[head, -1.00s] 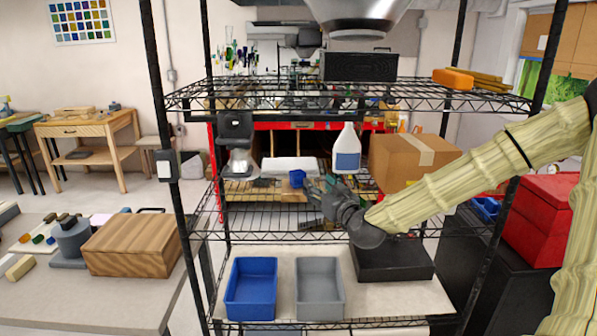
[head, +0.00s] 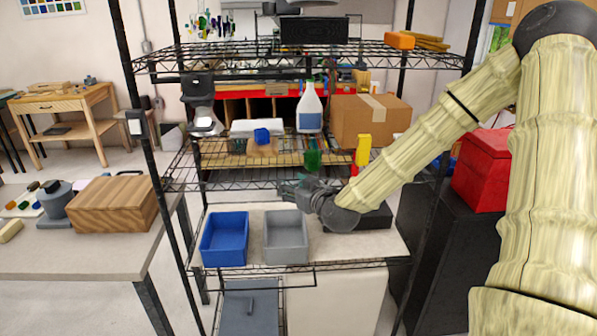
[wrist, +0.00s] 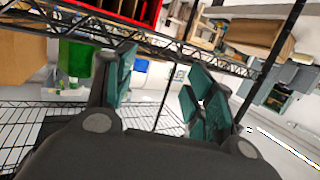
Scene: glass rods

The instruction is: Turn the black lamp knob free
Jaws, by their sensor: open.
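My gripper (head: 292,190) is open and empty in the head view, in front of the shelving rack and just above the back of the grey bin. In the wrist view its teal-padded fingers (wrist: 160,88) stand apart with nothing between them. A black lamp-like fixture (head: 197,88) with a pale, clear lower part stands at the left of the middle shelf, well up and left of my gripper. I cannot make out a knob on it for certain. The lamp does not show clearly in the wrist view.
A blue bin (head: 224,262) and the grey bin (head: 286,259) stand on the lower shelf. A white bottle (head: 309,108), a cardboard box (head: 368,124), a blue cup (head: 262,136), a green cup (head: 312,160) and a yellow object (head: 362,150) stand behind. Black rack posts and wire shelves frame the space.

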